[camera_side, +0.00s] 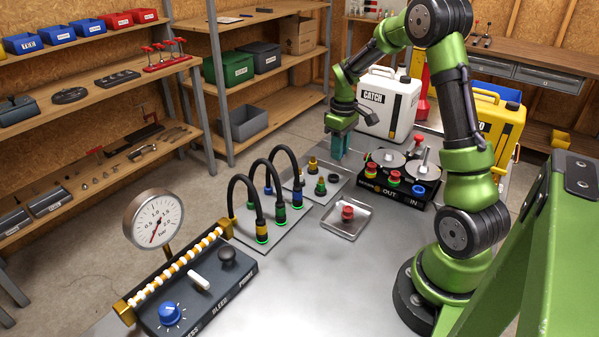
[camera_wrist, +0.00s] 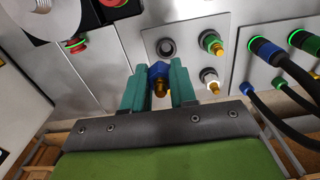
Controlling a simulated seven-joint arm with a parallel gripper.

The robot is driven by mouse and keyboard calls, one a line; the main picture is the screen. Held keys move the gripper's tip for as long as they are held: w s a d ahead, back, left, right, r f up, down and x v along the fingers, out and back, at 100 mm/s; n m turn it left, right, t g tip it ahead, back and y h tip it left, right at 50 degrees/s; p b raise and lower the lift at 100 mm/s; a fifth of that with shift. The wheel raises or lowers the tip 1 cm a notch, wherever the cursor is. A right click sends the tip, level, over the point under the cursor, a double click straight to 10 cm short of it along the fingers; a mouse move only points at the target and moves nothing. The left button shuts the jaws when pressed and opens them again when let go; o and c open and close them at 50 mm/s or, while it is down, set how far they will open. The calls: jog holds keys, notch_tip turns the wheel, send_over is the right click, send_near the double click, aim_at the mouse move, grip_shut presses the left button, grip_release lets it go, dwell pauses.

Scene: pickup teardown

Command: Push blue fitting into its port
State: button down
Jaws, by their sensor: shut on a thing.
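My gripper (camera_wrist: 159,82) has teal fingers shut on the blue fitting (camera_wrist: 157,70), which shows a brass end. In the side view my gripper (camera_side: 340,152) is at the far edge of the small metal port plate (camera_side: 299,192), and the fitting is hidden. The plate also shows in the wrist view (camera_wrist: 185,30). The port under the blue fitting is hidden; I cannot tell how deep the fitting sits.
A second plate with black looped hoses (camera_side: 263,205) stands nearby. A tray (camera_side: 346,221) holds a red knob. A black panel (camera_side: 395,186) with coloured knobs stands to the right, and a white CATCH can (camera_side: 388,105) behind.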

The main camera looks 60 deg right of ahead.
jog(key=s+d+r+m, duration=0.2)
jog(key=s+d, duration=0.1)
jog(key=s, duration=0.3)
jog(key=s+d+r+m, duration=0.1)
jog(key=s+d+r, duration=0.15)
jog(key=s, duration=0.35)
jog(key=s+a+m, duration=0.3)
jog(key=s, duration=0.7)
jog(key=shift+s+d+f, duration=0.1)
jog(key=shift+f, duration=1.2)
jog(key=shift+s+d+f, duration=0.1)
jog(key=shift+f, duration=1.2)
jog(key=shift+f, duration=0.15)
jog(key=shift+f, duration=0.7)
jog(key=shift+f, duration=0.5)
